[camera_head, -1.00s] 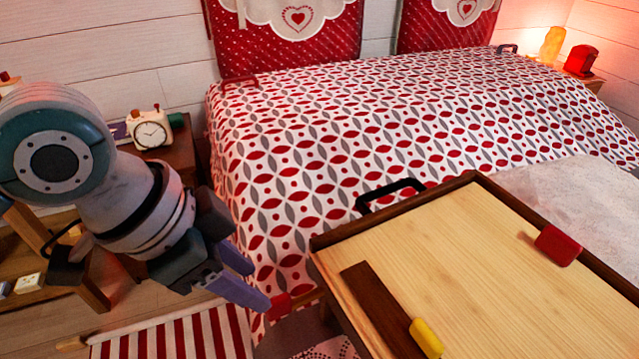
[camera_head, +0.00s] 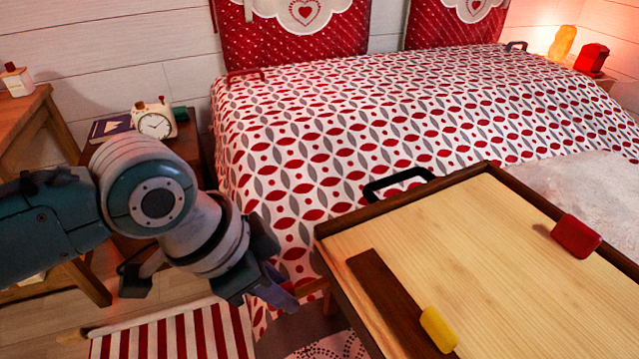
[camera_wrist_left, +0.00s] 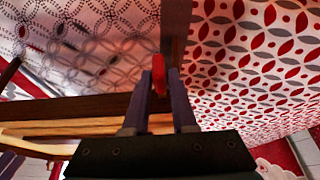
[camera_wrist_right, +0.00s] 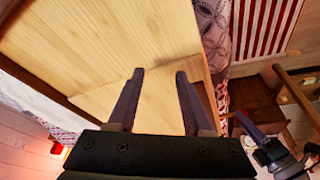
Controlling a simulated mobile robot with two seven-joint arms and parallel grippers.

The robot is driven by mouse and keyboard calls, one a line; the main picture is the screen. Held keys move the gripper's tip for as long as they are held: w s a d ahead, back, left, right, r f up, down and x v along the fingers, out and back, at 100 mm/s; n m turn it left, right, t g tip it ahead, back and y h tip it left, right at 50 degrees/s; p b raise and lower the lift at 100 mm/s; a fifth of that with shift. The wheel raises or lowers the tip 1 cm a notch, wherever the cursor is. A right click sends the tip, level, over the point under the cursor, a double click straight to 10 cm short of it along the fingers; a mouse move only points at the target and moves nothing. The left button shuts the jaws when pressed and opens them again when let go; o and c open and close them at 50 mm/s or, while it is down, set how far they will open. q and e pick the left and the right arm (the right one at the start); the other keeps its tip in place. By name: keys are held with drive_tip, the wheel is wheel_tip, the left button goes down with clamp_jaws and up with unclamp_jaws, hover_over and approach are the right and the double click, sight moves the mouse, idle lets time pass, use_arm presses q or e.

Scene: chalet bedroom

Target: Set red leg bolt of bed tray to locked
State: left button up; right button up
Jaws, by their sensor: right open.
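The bed tray (camera_head: 480,235) has a pale wood top and a dark rim, and stands at the right beside the bed. My left gripper (camera_head: 285,290) is low by the tray's near left side. In the left wrist view, a small red bolt piece (camera_wrist_left: 158,78) shows between my left fingers (camera_wrist_left: 160,82); whether they touch it is unclear. In the head view it is hidden. A red block (camera_head: 577,236) and a yellow block (camera_head: 438,328) are on the tray top. My right gripper (camera_wrist_right: 160,75) is open and empty over the tray's wooden surface.
A black handle (camera_head: 398,184) stands at the tray's far edge. The patterned bed (camera_head: 400,110) fills the back. A striped rug (camera_head: 175,332) lies on the floor.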

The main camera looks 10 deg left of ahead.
use_arm(q)
clamp_jaws()
idle(1.0)
